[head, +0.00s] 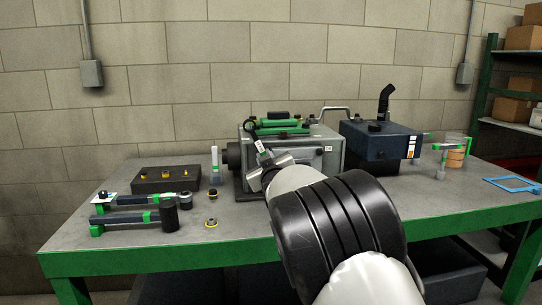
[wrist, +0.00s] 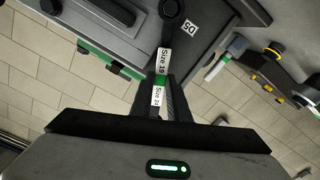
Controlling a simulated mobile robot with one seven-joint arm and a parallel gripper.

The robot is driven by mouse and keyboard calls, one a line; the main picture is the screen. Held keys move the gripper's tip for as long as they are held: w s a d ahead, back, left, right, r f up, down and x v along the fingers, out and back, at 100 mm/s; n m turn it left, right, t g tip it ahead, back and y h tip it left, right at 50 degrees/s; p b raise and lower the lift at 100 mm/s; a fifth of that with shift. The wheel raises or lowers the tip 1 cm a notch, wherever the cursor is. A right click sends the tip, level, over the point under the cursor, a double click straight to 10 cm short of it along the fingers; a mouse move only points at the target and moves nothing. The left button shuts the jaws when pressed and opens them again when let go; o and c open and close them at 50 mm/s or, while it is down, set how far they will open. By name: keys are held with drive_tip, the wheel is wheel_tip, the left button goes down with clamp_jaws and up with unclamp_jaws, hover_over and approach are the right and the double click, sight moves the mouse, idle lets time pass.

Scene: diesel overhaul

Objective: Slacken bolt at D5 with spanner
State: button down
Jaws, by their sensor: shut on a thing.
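My gripper (wrist: 166,84) is shut on the spanner (wrist: 164,58), which has a green band and white labels reading "Size 19" and "Size 24". The spanner's dark ring end (wrist: 172,9) is at the top of the wrist view, over the grey engine block (wrist: 208,12), beside a white D5 label (wrist: 190,27). The bolt itself is hidden, so I cannot tell whether the ring is seated on it. In the head view my gripper (head: 269,163) is at the front left of the engine block (head: 325,150), largely hidden by my arm.
Green-and-black tools (head: 125,218) lie at the left of the green-edged bench (head: 100,255), near a black block (head: 155,180) with yellow fittings. A dark blue box (head: 380,145) with a black pipe stands right of the engine. The bench's front right is mostly clear.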

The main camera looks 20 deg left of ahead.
drive_tip(key=a+n, duration=0.1)
drive_tip(key=s+f+n, duration=0.1)
drive_tip(key=shift+a+n, duration=0.35)
drive_tip(key=shift+n, duration=0.05)
drive_tip(key=f+n, duration=0.1)
drive_tip(key=s+a+n, duration=0.1)
drive_tip(key=shift+a+f+n, duration=0.15)
drive_tip(key=shift+f+n, duration=0.15)
drive_tip(key=shift+f, duration=0.05)
drive_tip(key=shift+s+d+r+m, duration=0.15)
drive_tip(key=shift+d+r+m, duration=0.25)
drive_tip(key=shift+d+m, duration=0.2)
drive_tip(key=shift+s+d+r+m, duration=0.15)
drive_tip(key=shift+d+r+m, duration=0.3)
drive_tip(key=shift+m, duration=0.25)
